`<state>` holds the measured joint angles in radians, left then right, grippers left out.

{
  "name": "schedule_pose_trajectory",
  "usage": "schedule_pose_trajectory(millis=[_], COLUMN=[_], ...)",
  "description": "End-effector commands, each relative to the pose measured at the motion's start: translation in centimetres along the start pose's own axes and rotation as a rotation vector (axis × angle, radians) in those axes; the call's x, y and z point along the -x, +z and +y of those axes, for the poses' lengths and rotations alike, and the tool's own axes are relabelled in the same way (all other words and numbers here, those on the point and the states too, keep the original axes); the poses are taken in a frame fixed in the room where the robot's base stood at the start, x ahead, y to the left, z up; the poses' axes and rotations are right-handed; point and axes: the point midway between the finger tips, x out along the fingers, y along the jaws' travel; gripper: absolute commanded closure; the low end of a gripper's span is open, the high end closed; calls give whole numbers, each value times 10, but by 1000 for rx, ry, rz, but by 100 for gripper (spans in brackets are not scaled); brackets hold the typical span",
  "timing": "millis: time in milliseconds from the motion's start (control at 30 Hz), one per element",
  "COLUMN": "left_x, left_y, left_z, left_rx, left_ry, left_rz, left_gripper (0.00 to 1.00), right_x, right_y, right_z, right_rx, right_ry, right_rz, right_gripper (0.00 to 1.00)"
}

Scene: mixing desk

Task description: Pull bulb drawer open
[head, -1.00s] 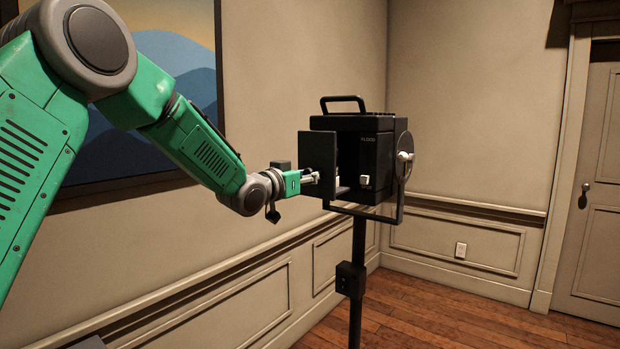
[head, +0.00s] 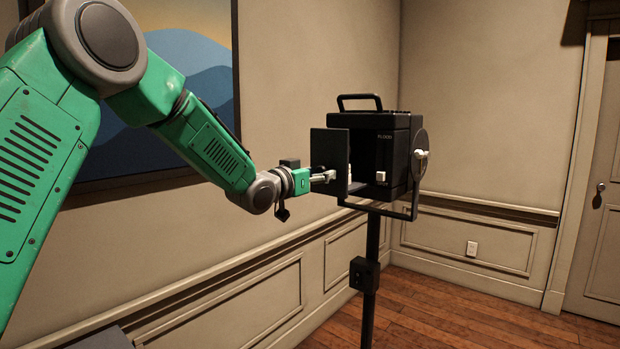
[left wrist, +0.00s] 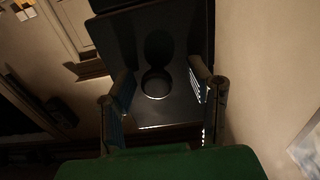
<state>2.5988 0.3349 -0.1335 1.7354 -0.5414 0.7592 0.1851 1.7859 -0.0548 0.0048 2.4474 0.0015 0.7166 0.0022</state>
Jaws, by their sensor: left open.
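The black lamp housing (head: 398,150) stands on a pole in the head view. Its bulb drawer's flat front plate (head: 328,142) stands out to the left of the housing, with a gap behind it. A small pale part, perhaps the bulb, shows in that gap. My left gripper (head: 331,176) reaches in from the left at the plate. In the left wrist view its open fingers (left wrist: 160,88) stand either side of a dark round knob (left wrist: 157,84) on the plate. Whether they touch the knob I cannot tell. My right gripper is in neither view.
The housing has a carry handle (head: 360,100) on top, a yoke with a pale side knob (head: 421,154), and a thin black stand (head: 371,245). A panelled wall and a framed picture (head: 185,85) are behind. Wooden floor (head: 440,310) lies open to the right.

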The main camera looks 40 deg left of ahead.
Motion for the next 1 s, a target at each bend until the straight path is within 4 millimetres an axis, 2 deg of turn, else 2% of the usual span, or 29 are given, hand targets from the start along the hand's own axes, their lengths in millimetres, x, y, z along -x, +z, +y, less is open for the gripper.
schedule_pose_trajectory(millis=[167, 400, 533, 700, 1000], left_x=[28, 80, 100, 114, 117], left_y=[-2, -1, 0, 0, 0], left_z=[0, -1, -2, -2, -1], left_rx=[3, 2, 4, 1, 1], left_ry=[-1, -1, -1, -1, -1], left_rz=[2, 3, 2, 2, 2], left_gripper=[54, 54, 54, 54, 54], right_x=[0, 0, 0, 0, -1], right_y=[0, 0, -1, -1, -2], right_z=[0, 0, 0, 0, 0], right_rx=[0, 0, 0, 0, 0], right_ry=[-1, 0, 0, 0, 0], right_rz=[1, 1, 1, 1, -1], right_gripper=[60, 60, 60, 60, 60])
